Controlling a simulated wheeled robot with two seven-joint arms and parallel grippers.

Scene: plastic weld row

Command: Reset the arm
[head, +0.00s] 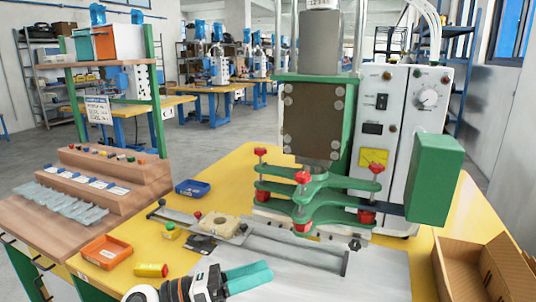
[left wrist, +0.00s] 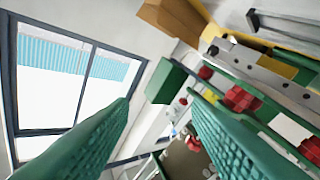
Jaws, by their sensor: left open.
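My left gripper (head: 268,276) is low in the front of the head view, over the front of the yellow table (head: 235,180). Its two green fingers point right and hold nothing. In the left wrist view the same fingers (left wrist: 160,103) stand wide apart, with a window and part of the machine beyond them. The arm's black and white wrist shows at the bottom edge. My right gripper is not in the head view.
The welding machine (head: 385,130) with its green red-knobbed fixture (head: 330,190) stands behind. A cream block (head: 218,225) sits on the metal slide. An orange tray (head: 105,252), yellow cylinder (head: 151,270) and blue tray (head: 192,188) lie left. A cardboard box (head: 490,268) stands right.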

